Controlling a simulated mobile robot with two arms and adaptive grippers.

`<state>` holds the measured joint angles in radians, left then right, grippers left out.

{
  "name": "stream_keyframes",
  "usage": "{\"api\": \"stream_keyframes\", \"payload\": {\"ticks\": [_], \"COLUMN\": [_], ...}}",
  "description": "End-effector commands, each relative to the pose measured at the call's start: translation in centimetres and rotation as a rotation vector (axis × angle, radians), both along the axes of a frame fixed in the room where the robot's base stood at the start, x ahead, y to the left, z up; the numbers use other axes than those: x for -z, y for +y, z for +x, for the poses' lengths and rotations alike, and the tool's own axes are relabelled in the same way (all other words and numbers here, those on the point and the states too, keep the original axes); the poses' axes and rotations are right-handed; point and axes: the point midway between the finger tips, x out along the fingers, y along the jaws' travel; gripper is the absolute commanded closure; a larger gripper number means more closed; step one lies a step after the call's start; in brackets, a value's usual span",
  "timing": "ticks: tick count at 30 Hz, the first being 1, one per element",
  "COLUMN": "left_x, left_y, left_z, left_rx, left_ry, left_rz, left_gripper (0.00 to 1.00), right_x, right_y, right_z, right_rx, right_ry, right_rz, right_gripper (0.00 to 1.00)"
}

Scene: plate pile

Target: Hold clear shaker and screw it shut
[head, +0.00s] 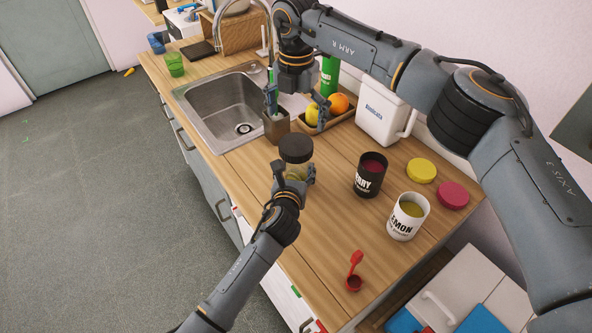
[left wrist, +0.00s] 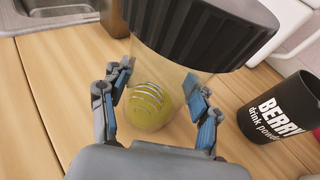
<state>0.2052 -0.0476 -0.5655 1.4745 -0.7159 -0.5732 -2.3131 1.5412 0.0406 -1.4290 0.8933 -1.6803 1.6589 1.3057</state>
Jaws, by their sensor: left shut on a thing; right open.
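The clear shaker (head: 297,172) stands upright near the counter's front edge, a black ribbed lid (head: 295,149) on its top. I cannot tell how tightly the lid sits. My left gripper (head: 293,178) is shut around the shaker's clear body below the lid. In the left wrist view the blue-padded fingers (left wrist: 160,105) flank the shaker body (left wrist: 172,75), with the lid (left wrist: 200,30) above. A yellow-green round shape with pale bands (left wrist: 149,106) shows inside. My right gripper (head: 297,100) is open and empty, pointing down above and beyond the lid, apart from it.
An open black berry tub (head: 368,178) and white lemon tub (head: 407,218) stand right of the shaker. Yellow (head: 421,170) and pink (head: 453,194) lids and a red scoop (head: 354,272) lie nearby. Behind are a fruit tray (head: 343,117), a brown holder (head: 277,128) and the sink (head: 222,106).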

Motion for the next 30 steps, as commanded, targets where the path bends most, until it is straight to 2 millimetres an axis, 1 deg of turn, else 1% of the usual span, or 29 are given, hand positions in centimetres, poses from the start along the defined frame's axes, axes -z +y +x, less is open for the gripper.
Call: {"api": "stream_keyframes", "payload": {"ticks": [1, 3, 7, 11, 18, 19, 20, 21, 23, 30], "left_x": [0.1, 0.1, 0.1, 0.1, 0.1, 0.1, 0.1, 0.1, 0.0, 0.0], "left_y": [0.0, 0.0, 0.0, 0.0, 0.0, 0.0, 0.0, 0.0, 0.0, 0.0], "left_z": [0.0, 0.0, 0.0, 0.0, 0.0, 0.0, 0.0, 0.0, 0.0, 0.0], "left_rx": [-0.001, -0.001, -0.001, -0.001, -0.001, -0.001, -0.001, -0.001, -0.001, 0.0], "left_ry": [0.001, 0.001, 0.001, 0.001, 0.001, 0.001, 0.001, 0.001, 0.001, 0.0], "left_rz": [0.001, 0.001, 0.001, 0.001, 0.001, 0.001, 0.001, 0.001, 0.001, 0.0], "left_gripper": [1.0, 1.0, 1.0, 1.0, 1.0, 0.37, 0.31, 0.23, 0.12, 0.12], "right_x": [-1.1, -2.3, -3.7, -4.3, -4.3, -4.3, -4.3, -4.3, -4.3, -4.3], "right_y": [0.0, 0.0, 0.0, 0.0, 0.0, 0.0, 0.0, 0.0, 0.0, 0.0], "right_z": [0.1, 0.1, 0.0, 0.0, 0.0, 0.0, 0.0, 0.0, 0.0, 0.0], "right_rx": [0.0, 0.001, 0.001, 0.001, 0.0, 0.0, 0.0, 0.0, 0.0, 0.0], "right_ry": [-0.003, -0.004, 0.0, 0.0, 0.0, 0.0, 0.001, 0.0, 0.001, 0.001], "right_rz": [0.001, 0.0, 0.0, 0.0, 0.0, 0.0, 0.0, 0.0, 0.0, 0.0], "right_gripper": [0.0, 0.0, 0.0, 0.0, 0.0, 0.0, 0.0, 0.0, 0.0, 0.0]}}
